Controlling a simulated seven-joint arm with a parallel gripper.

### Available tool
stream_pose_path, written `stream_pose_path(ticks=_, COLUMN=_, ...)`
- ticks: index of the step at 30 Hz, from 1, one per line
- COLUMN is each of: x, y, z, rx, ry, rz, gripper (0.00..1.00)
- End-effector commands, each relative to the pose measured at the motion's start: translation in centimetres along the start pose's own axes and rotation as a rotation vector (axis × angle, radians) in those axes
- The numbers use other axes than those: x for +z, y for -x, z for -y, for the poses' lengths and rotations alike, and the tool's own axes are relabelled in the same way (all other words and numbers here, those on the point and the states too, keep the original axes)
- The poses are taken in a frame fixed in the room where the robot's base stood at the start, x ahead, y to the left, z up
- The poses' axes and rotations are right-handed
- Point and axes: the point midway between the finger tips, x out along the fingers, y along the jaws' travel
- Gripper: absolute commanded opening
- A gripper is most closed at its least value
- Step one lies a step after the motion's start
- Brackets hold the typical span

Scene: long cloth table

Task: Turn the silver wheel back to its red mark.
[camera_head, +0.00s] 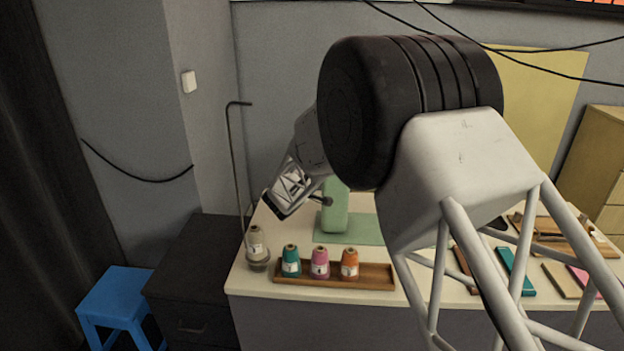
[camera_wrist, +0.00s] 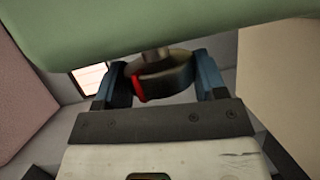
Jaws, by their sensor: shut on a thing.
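The silver wheel (camera_wrist: 168,78) looks like a dark metal disc on a short shaft under the green machine body (camera_wrist: 150,25). A red stripe (camera_wrist: 138,88) shows on its rim, left of centre. My gripper (camera_wrist: 160,80) has a blue-and-black finger on each side of the wheel and is shut on it. In the head view, the green machine (camera_head: 335,208) stands on a green mat (camera_head: 366,232), with my wrist reaching it from the left. My arm hides part of the machine there. I cannot make out a separate fixed mark.
A wooden tray (camera_head: 378,276) holds teal (camera_head: 290,262), pink (camera_head: 320,263) and orange (camera_head: 349,264) spools in front of the machine. A beige spool (camera_head: 256,242) stands by a tall hooked rod (camera_head: 236,165) at the left. Coloured flat items (camera_head: 516,271) lie at the right.

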Motion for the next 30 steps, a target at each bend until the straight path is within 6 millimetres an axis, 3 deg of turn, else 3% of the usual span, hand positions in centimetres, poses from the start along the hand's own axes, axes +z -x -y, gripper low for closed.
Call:
stream_pose_path(ticks=14, x=-0.02, y=0.03, z=0.05, rx=-0.09, ry=0.036, rz=0.006, gripper=0.41)
stream_pose_path(ticks=30, x=-0.12, y=0.01, z=-0.04, rx=-0.371, ry=0.15, rz=0.026, gripper=0.41)
